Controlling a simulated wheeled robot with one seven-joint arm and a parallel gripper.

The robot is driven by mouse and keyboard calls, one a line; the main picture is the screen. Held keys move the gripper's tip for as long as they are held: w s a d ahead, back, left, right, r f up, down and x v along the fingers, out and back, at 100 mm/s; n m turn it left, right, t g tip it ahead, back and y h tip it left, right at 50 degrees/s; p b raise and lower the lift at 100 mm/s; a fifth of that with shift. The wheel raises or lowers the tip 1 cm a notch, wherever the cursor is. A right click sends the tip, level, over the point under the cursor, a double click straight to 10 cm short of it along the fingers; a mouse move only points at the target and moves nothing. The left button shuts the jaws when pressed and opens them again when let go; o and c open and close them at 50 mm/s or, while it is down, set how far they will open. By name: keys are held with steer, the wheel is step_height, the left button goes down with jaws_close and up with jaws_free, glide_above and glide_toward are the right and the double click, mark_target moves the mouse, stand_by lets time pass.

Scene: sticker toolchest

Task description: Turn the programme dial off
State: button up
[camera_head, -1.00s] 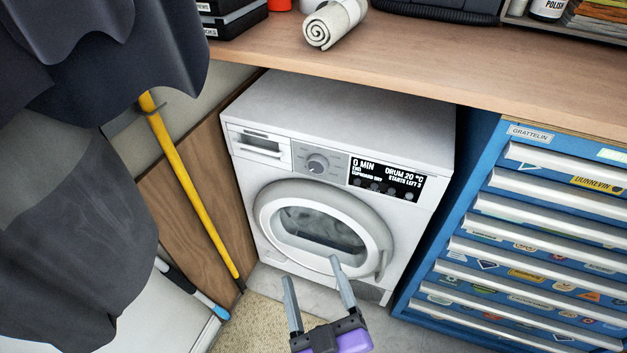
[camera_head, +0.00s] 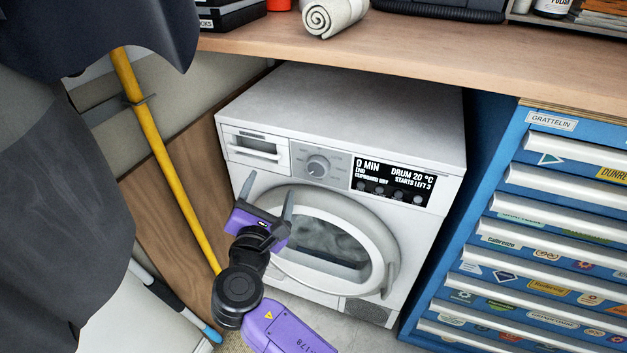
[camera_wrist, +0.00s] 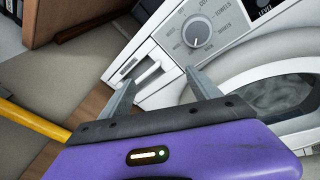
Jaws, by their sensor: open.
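The programme dial (camera_head: 317,166) is a round grey knob on the white washing machine's (camera_head: 350,95) front panel, between the drawer and the black display (camera_head: 390,183). The display reads 0 MIN, END and DRUM 20 °C. The dial also shows in the wrist view (camera_wrist: 196,33), ringed by printed labels, some too blurred to read. My gripper (camera_head: 268,190) is open and empty, below and left of the dial, in front of the machine near the drawer and door. In the wrist view, its two fingers (camera_wrist: 160,88) point up towards the drawer and panel, apart from the dial.
The detergent drawer (camera_head: 255,150) is shut, left of the dial. The round door (camera_head: 335,245) is closed below. A wooden worktop (camera_head: 430,50) overhangs behind. A blue tool chest (camera_head: 540,200) stands right; a yellow pole (camera_head: 165,160) and dark hanging cloth (camera_head: 60,200) are left.

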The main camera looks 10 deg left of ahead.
mark_target(316, 171)
steer(key=d+f+n+h, duration=0.1)
steer(key=d+n+h, duration=0.2)
steer(key=d+h, duration=0.3)
steer(key=shift+y, duration=0.5)
steer(key=shift+d+b+x, duration=0.2)
steer(key=shift+b+x, duration=0.85)
steer(key=shift+x, duration=2.95)
steer(key=shift+s, duration=0.1)
steer(key=c, duration=1.4)
steer(key=shift+o, duration=0.2)
steer(key=shift+m, duration=0.3)
